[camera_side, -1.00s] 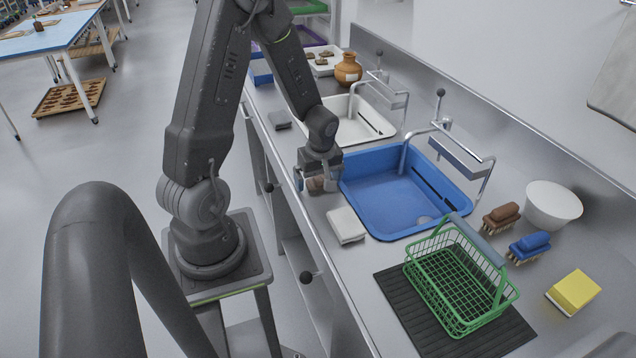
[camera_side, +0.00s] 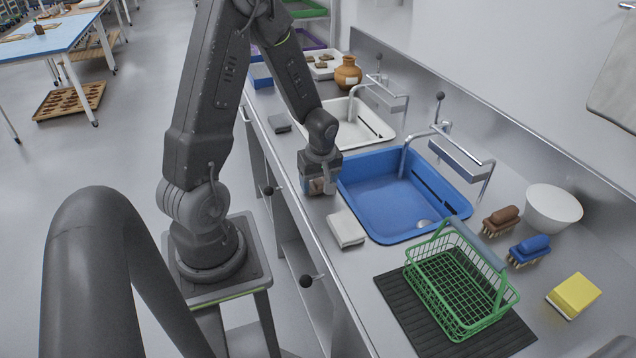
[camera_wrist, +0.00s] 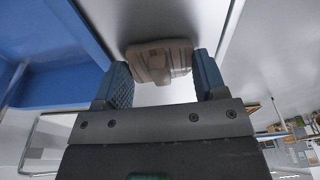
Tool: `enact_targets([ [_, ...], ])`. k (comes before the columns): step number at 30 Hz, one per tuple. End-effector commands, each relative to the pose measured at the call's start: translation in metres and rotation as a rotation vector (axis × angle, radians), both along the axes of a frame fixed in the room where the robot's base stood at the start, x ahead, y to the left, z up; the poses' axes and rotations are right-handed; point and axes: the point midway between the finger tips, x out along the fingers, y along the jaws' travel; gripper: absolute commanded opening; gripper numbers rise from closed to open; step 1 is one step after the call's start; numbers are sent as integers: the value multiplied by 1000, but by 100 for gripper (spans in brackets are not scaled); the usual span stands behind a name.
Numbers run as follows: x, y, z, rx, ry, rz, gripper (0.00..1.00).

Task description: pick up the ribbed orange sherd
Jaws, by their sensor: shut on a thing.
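The ribbed orange sherd shows in the wrist view as a brownish-tan piece (camera_wrist: 160,60) with ridges, between the two blue fingertip pads. My gripper (camera_wrist: 163,82) is shut on it. In the side view my gripper (camera_side: 321,186) is at the left edge of the blue basin, above the steel counter. The sherd (camera_side: 317,186) shows there only as a small brown patch, mostly hidden by the fingers. I cannot tell how far it is from the counter.
The blue basin (camera_side: 385,205) lies just right of my gripper. A folded white cloth (camera_side: 346,229) is in front. A green wire basket (camera_side: 460,285) stands on a black ribbed mat (camera_side: 405,310). A white basin (camera_side: 350,122) and an orange jar (camera_side: 348,72) are farther back.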

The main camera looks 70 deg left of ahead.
Motion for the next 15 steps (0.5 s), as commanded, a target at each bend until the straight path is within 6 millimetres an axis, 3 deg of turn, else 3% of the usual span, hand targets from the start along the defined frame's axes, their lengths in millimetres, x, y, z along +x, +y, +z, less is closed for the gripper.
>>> enact_targets([
  [5, 0, 0, 13, 2, -3, 3, 40],
  [10, 1, 1, 39, 4, -5, 1, 40],
  [15, -33, 19, 62, 4, -5, 11, 40],
])
